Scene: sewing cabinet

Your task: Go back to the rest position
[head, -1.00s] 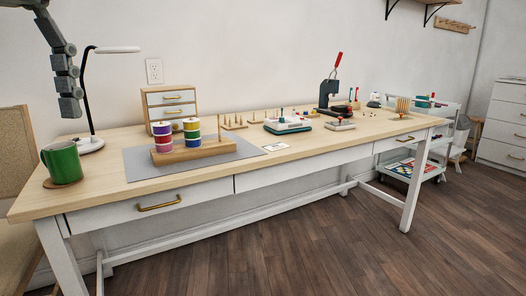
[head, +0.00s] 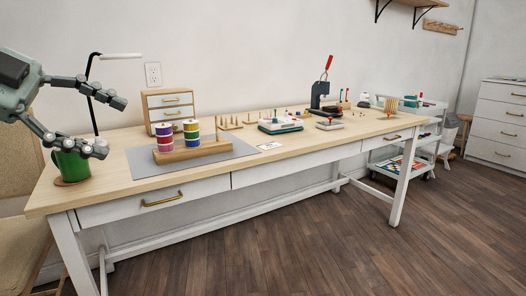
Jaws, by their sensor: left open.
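My left gripper (head: 112,126) comes in from the left edge in the head view. Its two jointed fingers are spread wide, with nothing between them. The upper finger is in front of the desk lamp, and the lower finger covers part of the green mug (head: 70,164) in the picture. I cannot tell whether that finger touches the mug. The mug stands upright on a brown coaster at the table's left end. My right gripper is not in view.
The long wooden table (head: 110,187) has a grey mat (head: 240,148) carrying a wooden stand (head: 190,151) with colored spools. A small drawer box (head: 170,105) and a lamp (head: 121,56) stand behind. The table's front left edge is clear, as is the floor in front.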

